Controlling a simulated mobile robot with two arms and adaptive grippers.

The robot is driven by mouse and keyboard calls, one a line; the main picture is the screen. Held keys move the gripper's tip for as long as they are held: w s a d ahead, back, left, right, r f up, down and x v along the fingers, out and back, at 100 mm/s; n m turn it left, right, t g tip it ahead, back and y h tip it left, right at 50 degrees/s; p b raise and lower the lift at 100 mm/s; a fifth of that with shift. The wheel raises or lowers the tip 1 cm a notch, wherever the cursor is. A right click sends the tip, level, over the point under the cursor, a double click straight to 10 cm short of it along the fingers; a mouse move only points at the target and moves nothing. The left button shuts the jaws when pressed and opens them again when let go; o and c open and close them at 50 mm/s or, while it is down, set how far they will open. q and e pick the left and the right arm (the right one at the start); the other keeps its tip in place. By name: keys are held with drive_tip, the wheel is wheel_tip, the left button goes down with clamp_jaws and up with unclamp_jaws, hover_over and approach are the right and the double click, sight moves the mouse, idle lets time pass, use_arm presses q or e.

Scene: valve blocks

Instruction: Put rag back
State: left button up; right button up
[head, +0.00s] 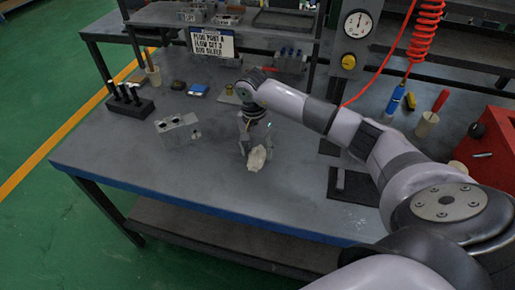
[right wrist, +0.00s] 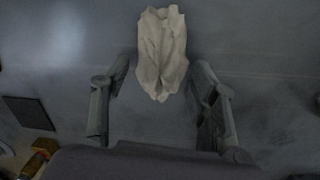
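The rag (head: 258,159) is a crumpled off-white cloth on the grey workbench (head: 330,207), near its middle. My right gripper (head: 256,149) points down over the rag, with its fingers apart. In the right wrist view the rag (right wrist: 161,50) lies between and beyond the two open fingertips of my right gripper (right wrist: 162,73). I cannot tell whether a finger touches it. My left gripper is not in view.
A grey valve block (head: 177,130) stands left of the gripper. A black holder (head: 130,102) with dark tools is at the far left. The bench's front left is clear.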

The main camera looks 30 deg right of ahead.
sight(255, 148)
drive_tip(key=shift+o, duration=0.8)
drive_tip(key=shift+r, duration=0.1)
drive_tip(key=shift+r, duration=0.25)
wheel_tip(255, 148, up, 12)
drive_tip(key=b, duration=0.1)
drive_tip(key=shift+w+a+f+b, duration=0.2)
drive_tip(key=shift+w+b, duration=0.2)
drive_tip(key=shift+w, duration=0.05)
